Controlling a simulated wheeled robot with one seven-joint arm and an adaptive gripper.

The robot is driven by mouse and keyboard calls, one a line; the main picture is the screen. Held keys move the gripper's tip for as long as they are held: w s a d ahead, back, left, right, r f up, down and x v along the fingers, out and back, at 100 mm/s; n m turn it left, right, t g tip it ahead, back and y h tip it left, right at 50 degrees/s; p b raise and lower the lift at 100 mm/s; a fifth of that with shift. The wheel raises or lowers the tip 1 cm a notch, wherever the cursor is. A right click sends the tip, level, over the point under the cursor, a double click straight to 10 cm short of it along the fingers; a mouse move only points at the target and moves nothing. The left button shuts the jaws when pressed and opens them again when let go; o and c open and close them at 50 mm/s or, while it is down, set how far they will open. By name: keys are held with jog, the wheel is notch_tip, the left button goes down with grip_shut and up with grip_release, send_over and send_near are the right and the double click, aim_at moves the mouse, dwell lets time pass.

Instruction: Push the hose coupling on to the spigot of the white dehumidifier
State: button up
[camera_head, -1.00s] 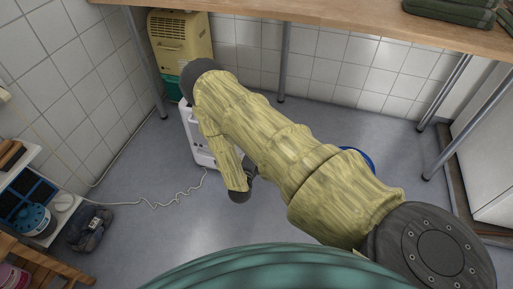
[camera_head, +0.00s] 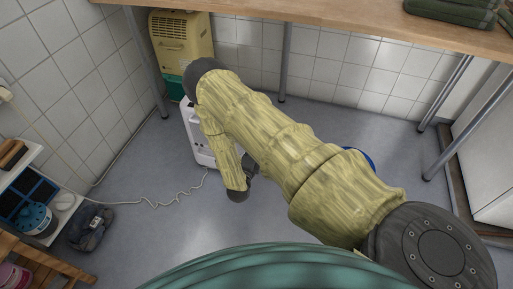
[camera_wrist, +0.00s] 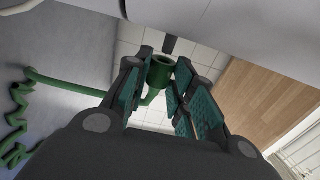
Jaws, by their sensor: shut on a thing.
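My gripper (camera_wrist: 162,92) is shut on the green hose coupling (camera_wrist: 161,76), which sits between the teal finger pads with its open round mouth facing up in the wrist view. The dark spigot (camera_wrist: 170,46) sticks out from the white dehumidifier (camera_wrist: 215,14) just above that mouth. The spigot looks outside the mouth; I cannot tell how wide the gap is. In the head view the white dehumidifier (camera_head: 189,130) stands on the floor, partly hidden by my arm. My gripper (camera_head: 251,163) shows there only in small part, and coupling and spigot are hidden.
The green hose (camera_wrist: 60,84) runs left into coils. A yellow-and-green appliance (camera_head: 182,45) stands at the back, under the wooden worktop (camera_head: 330,18) with its metal legs. A pale cord (camera_head: 150,203) crosses the floor. A low shelf (camera_head: 40,160) is at left. A blue round thing (camera_head: 368,158) is mostly hidden.

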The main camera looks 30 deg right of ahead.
jog(key=shift+w+a, duration=0.7)
jog(key=shift+w, duration=0.15)
dwell(0.3)
jog(key=o, duration=1)
jog(key=shift+a, duration=0.1)
jog(key=v, duration=1.2)
